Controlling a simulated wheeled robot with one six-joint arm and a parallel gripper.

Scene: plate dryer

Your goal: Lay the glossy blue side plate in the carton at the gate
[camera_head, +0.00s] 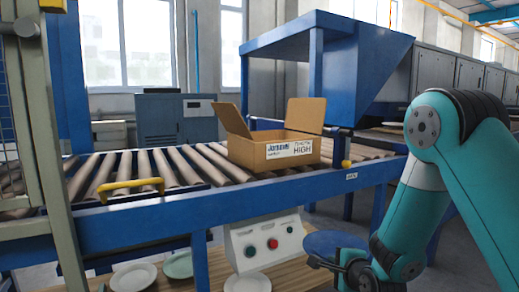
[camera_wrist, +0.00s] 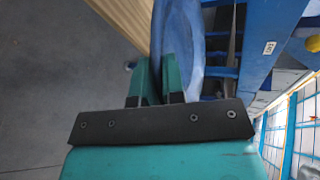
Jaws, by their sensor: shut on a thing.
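My gripper (camera_wrist: 157,78) is shut on the rim of the blue plate (camera_wrist: 183,32). In the head view the blue plate (camera_head: 336,243) is held nearly flat at the lower right, in front of the conveyor and below its rail. The jaws are small and partly hidden there. The open cardboard carton (camera_head: 280,153) stands on the rollers at the centre, up and to the left of the plate. Its flaps are raised and its front carries a printed label. The inside of the carton is mostly hidden by its front wall.
The roller conveyor (camera_head: 150,170) has a blue side rail (camera_head: 150,225) with a yellow handle (camera_head: 131,187). Pale plates, including a greenish one (camera_head: 178,265), lie on a low wooden surface. A blue hood (camera_head: 345,50) stands behind the carton.

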